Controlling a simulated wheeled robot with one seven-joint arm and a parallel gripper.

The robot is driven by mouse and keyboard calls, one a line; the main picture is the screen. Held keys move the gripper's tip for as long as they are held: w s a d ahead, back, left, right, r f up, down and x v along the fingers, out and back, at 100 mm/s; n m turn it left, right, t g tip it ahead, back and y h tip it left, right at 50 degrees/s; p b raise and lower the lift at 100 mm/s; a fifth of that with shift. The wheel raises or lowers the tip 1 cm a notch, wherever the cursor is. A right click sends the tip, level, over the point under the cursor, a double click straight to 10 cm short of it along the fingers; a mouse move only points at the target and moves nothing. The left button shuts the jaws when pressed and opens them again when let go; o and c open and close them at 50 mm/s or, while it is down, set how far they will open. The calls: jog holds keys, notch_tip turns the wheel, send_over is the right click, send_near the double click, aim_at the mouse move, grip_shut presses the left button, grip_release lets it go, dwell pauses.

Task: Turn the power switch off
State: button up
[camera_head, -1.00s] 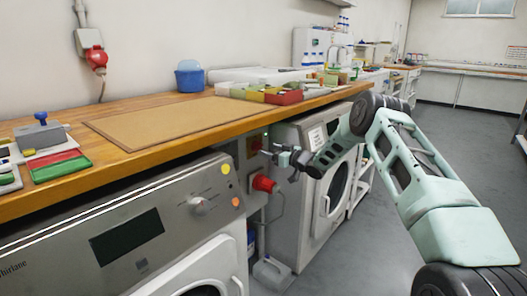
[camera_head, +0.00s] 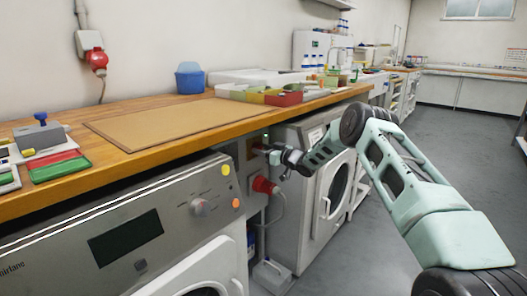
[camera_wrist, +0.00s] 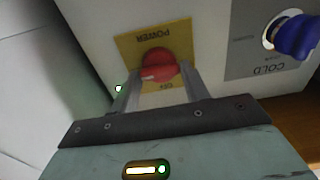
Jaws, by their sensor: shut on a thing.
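The power switch is a red rotary knob (camera_wrist: 157,64) on a yellow plate (camera_wrist: 127,43) marked POWER, seen upside down in the wrist view. An OFF marking shows at the plate's edge near my fingers. My gripper (camera_wrist: 160,76) is shut on the knob, with one finger on each side. A pale pointer mark shows on the knob's lower left. In the head view my gripper (camera_head: 264,149) reaches the panel under the worktop, between the two machines, and hides most of the switch. A small green light (camera_wrist: 118,88) is lit beside the plate.
A blue knob (camera_wrist: 295,36) on a grey COLD plate (camera_wrist: 265,62) sits beside the switch. Below the switch is a red plug (camera_head: 264,185) with a cable. The wooden worktop (camera_head: 200,138) overhangs the panel. The washing machine (camera_head: 75,255) stands left. Floor to the right is clear.

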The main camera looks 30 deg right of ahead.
jog(key=shift+a+f+n+b, duration=0.1)
jog(key=shift+f+n+b, duration=0.05)
jog(key=shift+n+b, duration=3.85)
jog(key=shift+f+n+b, duration=0.1)
jog(key=shift+n+b, duration=2.75)
jog(key=shift+n, duration=2.15)
jog(key=o, duration=1)
jog(key=shift+r, duration=0.1)
jog(key=p+v, duration=0.3)
jog(key=v, duration=1.4)
jog(key=shift+s, duration=0.25)
